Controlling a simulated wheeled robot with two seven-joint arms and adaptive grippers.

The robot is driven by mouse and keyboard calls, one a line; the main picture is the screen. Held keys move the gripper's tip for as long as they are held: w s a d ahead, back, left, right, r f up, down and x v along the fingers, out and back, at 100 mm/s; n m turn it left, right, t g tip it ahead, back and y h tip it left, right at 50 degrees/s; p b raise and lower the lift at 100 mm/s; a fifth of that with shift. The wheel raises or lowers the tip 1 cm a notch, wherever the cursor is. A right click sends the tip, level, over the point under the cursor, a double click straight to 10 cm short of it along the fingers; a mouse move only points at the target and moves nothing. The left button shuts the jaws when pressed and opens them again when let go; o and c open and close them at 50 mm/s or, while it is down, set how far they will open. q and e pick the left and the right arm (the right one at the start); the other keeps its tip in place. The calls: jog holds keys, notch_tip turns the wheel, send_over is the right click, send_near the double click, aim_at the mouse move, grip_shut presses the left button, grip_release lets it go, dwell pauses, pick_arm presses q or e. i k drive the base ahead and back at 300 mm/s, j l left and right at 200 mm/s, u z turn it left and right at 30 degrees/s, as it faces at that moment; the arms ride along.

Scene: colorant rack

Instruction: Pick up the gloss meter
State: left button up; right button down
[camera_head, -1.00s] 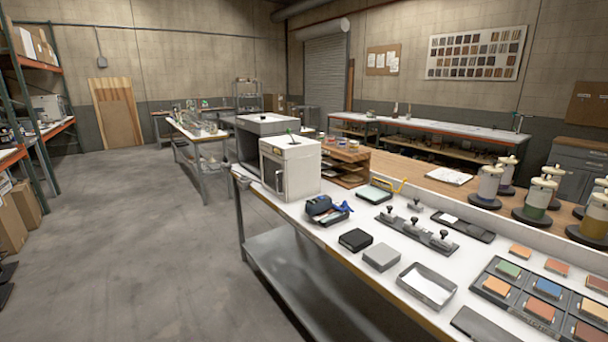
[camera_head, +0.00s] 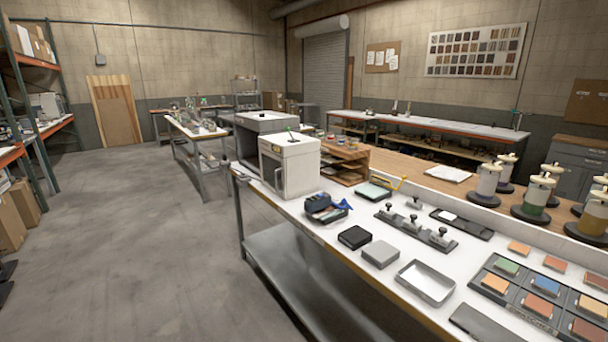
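I cannot tell for certain which item is the gloss meter. A small dark blue and black device (camera_head: 318,204) sits on the white bench top, with a bright blue part at its right side. In front of it lie a black box-shaped block (camera_head: 355,237) and a grey block (camera_head: 380,254), side by side with a gap between them. All of these rest on the bench, clear of each other. Neither of my grippers is in view.
The long white bench (camera_head: 300,220) carries a white cabinet (camera_head: 290,165), an empty metal tray (camera_head: 426,284), a holder with several knobbed pieces (camera_head: 415,227) and a dark rack of coloured blocks (camera_head: 515,311). The grey floor (camera_head: 150,250) to the left is open.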

aim_at(314, 203)
jog(key=i+j+z, duration=0.15)
jog(key=i, duration=0.3)
jog(key=i+j+z, duration=0.15)
jog(key=i+j, duration=0.3)
